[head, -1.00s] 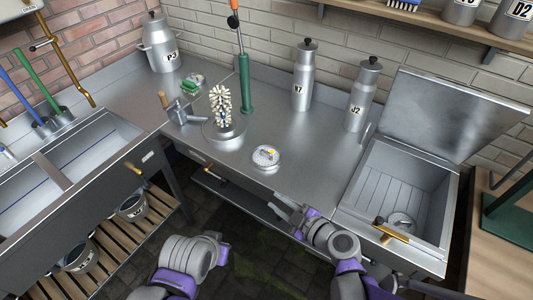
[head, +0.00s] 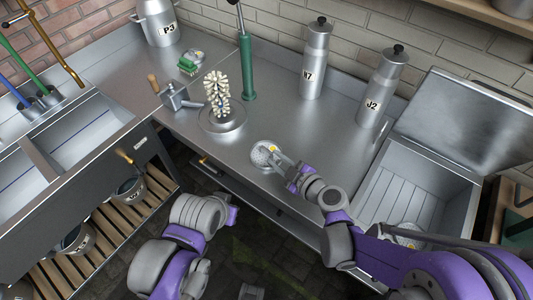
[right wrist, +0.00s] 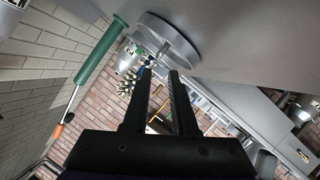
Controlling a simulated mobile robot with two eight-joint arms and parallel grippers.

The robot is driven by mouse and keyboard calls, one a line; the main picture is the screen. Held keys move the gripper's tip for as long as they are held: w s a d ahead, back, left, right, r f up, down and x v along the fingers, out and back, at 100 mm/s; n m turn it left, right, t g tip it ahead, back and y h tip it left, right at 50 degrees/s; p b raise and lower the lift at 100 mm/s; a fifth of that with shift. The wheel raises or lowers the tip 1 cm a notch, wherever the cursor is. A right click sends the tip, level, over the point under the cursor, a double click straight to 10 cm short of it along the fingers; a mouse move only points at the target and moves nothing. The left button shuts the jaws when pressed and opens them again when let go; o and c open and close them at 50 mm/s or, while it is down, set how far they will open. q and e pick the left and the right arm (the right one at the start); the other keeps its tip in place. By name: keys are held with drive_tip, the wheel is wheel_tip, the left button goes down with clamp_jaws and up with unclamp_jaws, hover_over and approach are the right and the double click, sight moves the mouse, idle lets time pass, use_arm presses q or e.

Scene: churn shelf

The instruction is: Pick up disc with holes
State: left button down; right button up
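The disc with holes (head: 260,153) is a small round, pale metal disc with a yellow spot on top. It lies flat on the steel counter, near the front edge. My right gripper (head: 281,160) reaches in from the right, its fingertips at the disc's right side and over part of it. In the right wrist view, the two dark fingers (right wrist: 162,88) are apart with nothing clearly gripped between them. A round metal piece (right wrist: 165,38) just beyond the tips there appears to be the disc. My left arm shows at the lower middle of the head view, but its gripper fingers do not.
A brush (head: 216,94) stands on a round base left of the disc. An open-lidded basin (head: 425,190) is at right.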

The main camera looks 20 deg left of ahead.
sight(268, 151)
drive_tip(key=x, duration=0.5)
drive_tip(key=shift+w+f, duration=0.35)
drive_tip(key=shift+w, duration=0.15)
drive_tip(key=shift+c, duration=0.2)
clamp_jaws()
idle(0.8)
